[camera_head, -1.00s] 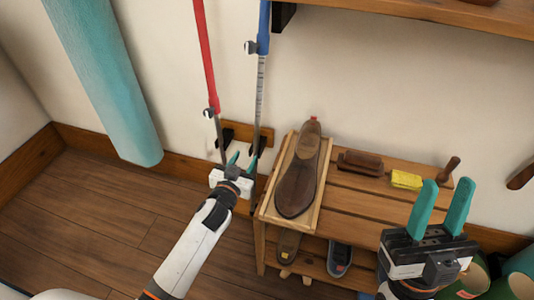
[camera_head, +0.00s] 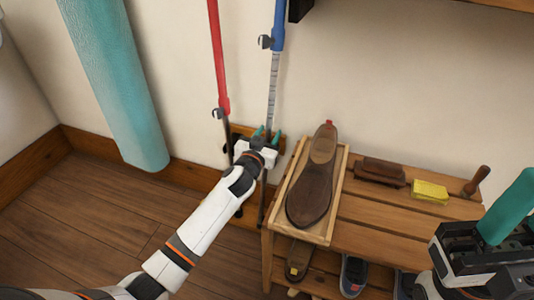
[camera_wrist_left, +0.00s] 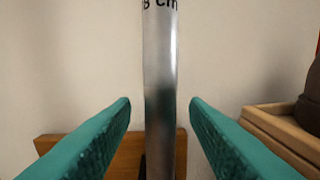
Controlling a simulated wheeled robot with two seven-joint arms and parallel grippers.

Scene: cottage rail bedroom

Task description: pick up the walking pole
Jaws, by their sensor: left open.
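Two walking poles stand against the wall, a red one (camera_head: 216,60) and a blue one (camera_head: 279,28) with a grey, marked lower shaft (camera_head: 272,85). My left gripper (camera_head: 266,133) is at the lower shaft of the blue pole. In the left wrist view, the metal shaft (camera_wrist_left: 160,90) stands upright between my two open green fingers (camera_wrist_left: 160,112), with a gap on each side. The arm and gripper hide part of the pole's lower end. My right gripper (camera_head: 505,208) is at the right edge, partly cut off, above the bench.
A wooden rack (camera_head: 240,130) holds the poles at the wall. Right of it, a slatted bench (camera_head: 375,215) bears a brown shoe in a tray (camera_head: 341,185), a brush (camera_head: 380,170) and a yellow block (camera_head: 429,190). A teal roll (camera_head: 120,80) leans at left. The floor (camera_head: 110,205) is clear.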

